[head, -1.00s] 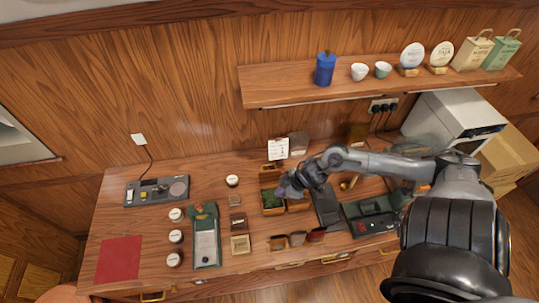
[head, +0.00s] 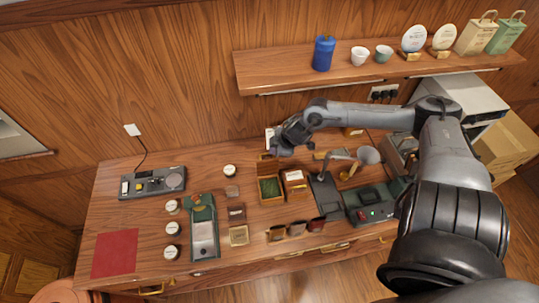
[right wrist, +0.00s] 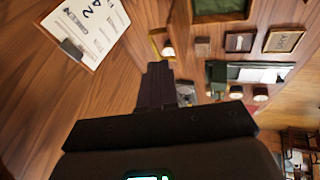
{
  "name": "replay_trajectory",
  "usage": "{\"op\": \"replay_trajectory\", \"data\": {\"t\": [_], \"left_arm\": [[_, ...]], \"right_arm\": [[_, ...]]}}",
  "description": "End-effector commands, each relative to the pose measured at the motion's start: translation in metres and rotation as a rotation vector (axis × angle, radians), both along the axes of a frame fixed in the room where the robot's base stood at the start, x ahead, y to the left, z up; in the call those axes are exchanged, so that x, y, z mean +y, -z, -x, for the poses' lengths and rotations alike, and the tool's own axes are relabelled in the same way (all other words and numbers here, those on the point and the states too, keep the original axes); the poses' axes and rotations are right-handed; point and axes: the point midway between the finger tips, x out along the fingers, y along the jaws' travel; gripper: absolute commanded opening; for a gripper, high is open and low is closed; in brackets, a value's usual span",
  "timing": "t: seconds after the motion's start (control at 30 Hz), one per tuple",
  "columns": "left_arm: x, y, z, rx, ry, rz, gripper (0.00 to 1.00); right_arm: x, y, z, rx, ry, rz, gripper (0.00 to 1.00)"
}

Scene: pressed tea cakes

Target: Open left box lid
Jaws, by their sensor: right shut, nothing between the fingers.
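The left box (head: 260,199) is a small wooden box on the table, and its dark green inside shows from above. Its lid (head: 266,166) stands raised at the back edge, partly hidden by my right gripper (head: 277,150). That gripper is just behind and above the box, shut and empty. In the right wrist view my right gripper (right wrist: 158,72) shows as dark closed fingers, and a green-lined box (right wrist: 220,17) lies at the top edge. The right box (head: 296,189) stands beside the left one with a pale label on top. My left gripper is out of view.
A clipboard with paper (right wrist: 88,27) is close to my right gripper. A green tray (head: 204,246), small brown boxes and white-topped tins stand to the left. A desk lamp (head: 368,155) and a dark green device (head: 371,203) are to the right.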

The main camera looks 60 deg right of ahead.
Motion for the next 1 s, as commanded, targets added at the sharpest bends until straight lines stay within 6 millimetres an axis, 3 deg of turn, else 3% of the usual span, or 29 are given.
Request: {"op": "replay_trajectory", "data": {"t": [0.5, 1.0], "left_arm": [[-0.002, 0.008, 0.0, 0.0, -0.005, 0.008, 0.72], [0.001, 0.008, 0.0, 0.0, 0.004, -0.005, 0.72]], "right_arm": [[-0.003, 0.042, -0.022, -0.001, 0.001, 0.0, 0.0], [-0.004, 0.045, -0.024, 0.001, 0.001, -0.001, 0.0]]}}
